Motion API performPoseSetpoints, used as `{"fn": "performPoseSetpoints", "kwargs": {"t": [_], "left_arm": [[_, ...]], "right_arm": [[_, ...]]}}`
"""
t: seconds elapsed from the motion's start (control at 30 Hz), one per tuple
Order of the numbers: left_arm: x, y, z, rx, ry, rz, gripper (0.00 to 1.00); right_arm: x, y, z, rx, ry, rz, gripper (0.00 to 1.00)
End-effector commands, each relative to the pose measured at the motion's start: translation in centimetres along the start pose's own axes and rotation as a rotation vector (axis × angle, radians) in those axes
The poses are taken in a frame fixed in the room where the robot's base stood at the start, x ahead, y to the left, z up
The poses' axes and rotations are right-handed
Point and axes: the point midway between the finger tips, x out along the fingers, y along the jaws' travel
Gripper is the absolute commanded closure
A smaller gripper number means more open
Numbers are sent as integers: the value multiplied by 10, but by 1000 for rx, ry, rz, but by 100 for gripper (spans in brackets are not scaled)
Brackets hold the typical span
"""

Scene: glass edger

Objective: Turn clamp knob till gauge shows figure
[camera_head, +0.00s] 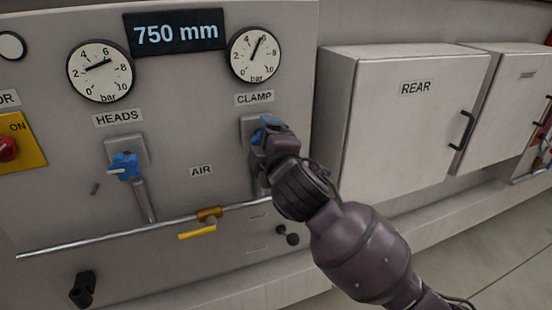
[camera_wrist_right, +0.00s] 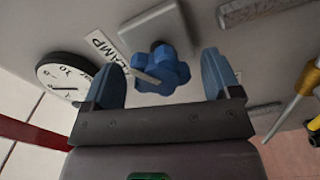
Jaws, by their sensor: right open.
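The clamp gauge (camera_head: 253,54) is a round white dial in bar; its needle points up and right, around where the 6 sits. Below its CLAMP label (camera_head: 254,98) my right gripper (camera_head: 266,140) is at the clamp knob's plate and hides most of the knob. In the right wrist view the blue lobed clamp knob (camera_wrist_right: 165,68) with its pale pointer sits between the two spread fingers of my right gripper (camera_wrist_right: 163,72). Gaps show on both sides, so the fingers are around it and apart from it. My left gripper is not in view.
The heads gauge (camera_head: 100,71) and blue heads knob (camera_head: 124,166) are to the left. A 750 mm display (camera_head: 178,33) is above. A metal rail (camera_head: 110,237) and yellow-handled valve (camera_head: 198,234) run below. The REAR cabinet (camera_head: 400,130) stands right.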

Motion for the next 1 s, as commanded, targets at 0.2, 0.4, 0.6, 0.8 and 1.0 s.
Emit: {"fn": "performPoseSetpoints", "kwargs": {"t": [0.2, 0.4, 0.6, 0.8, 1.0], "left_arm": [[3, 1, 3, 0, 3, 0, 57], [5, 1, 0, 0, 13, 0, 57], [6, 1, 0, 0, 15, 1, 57], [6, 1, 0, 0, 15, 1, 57], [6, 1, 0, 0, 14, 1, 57]], "right_arm": [[-40, -1, 0, 1, 1, 0, 17], [-69, -1, 0, 0, 2, 0, 17], [-84, -1, 0, 0, 2, -1, 17], [-86, 0, 0, 0, 1, -1, 17], [-86, 0, 0, 5, 1, -1, 17]]}}
